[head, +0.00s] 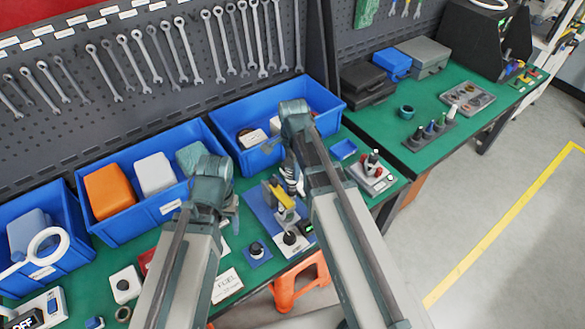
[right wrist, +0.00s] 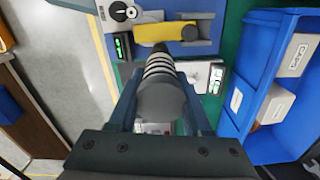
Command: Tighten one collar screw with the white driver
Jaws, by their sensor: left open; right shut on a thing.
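My right gripper (head: 291,178) is shut on a thick handle with black and white bands and a dark grey end, which I take to be the white driver (right wrist: 163,90). In the right wrist view the right gripper (right wrist: 160,112) has a finger on each side of it. Its tip is hidden. A yellow part (head: 281,197) sits on a blue fixture (head: 262,212) just beside the driver; the yellow part also shows beyond the driver in the right wrist view (right wrist: 160,33). I cannot make out the collar screws. My left gripper (head: 233,212) is open and apart, left of the fixture.
A dial unit (head: 292,240) with a green display stands at the fixture's front. A black knob on a blue pad (head: 257,250) lies left of it. Blue bins (head: 130,222) line the back. A block with red-topped pieces (head: 371,177) is at the right.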

